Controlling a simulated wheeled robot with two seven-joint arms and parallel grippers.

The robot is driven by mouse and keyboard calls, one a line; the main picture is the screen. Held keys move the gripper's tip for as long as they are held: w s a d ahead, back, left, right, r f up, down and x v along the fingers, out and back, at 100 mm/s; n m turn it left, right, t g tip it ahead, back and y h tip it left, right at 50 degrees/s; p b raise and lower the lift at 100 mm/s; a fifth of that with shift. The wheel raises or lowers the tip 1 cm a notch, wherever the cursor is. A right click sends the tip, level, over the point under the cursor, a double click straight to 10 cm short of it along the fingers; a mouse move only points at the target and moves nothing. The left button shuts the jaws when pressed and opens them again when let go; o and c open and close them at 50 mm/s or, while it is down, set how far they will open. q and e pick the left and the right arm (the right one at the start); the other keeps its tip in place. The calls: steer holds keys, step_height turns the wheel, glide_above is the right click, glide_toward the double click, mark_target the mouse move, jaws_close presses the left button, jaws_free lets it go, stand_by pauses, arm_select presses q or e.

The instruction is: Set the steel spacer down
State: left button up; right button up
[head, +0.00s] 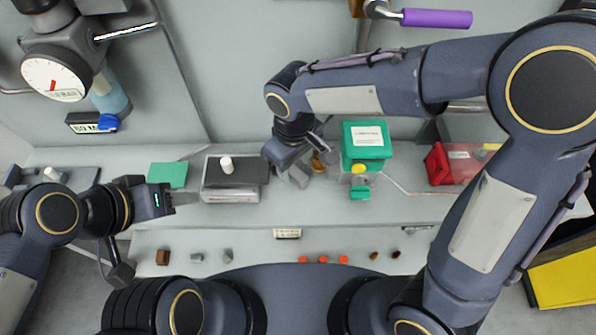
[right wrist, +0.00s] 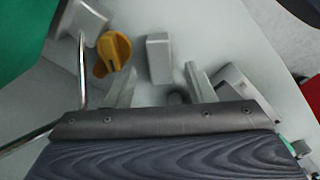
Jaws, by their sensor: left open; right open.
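A plain grey block, which looks like the steel spacer (right wrist: 159,58), is on the pale surface in the right wrist view. My right gripper (right wrist: 160,80) is open, with one finger on each side of the near part of the block and visible gaps to both. In the head view my right gripper (head: 300,173) is low over the bench, left of the green box; the block cannot be made out there. My left gripper (head: 172,200) is open and empty at the left, beside the scale-like grey box.
A yellow valve handle (right wrist: 113,54) is close left of the block. The green box (head: 365,147), green mat (head: 167,175), grey box with a white knob (head: 231,192) and red bin (head: 438,165) stand on the bench. Several small parts lie along the front ledge (head: 250,240).

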steer(key=shift+f, duration=0.85)
steer(key=shift+c, duration=0.4)
jaws_close()
steer(key=shift+r, duration=0.1)
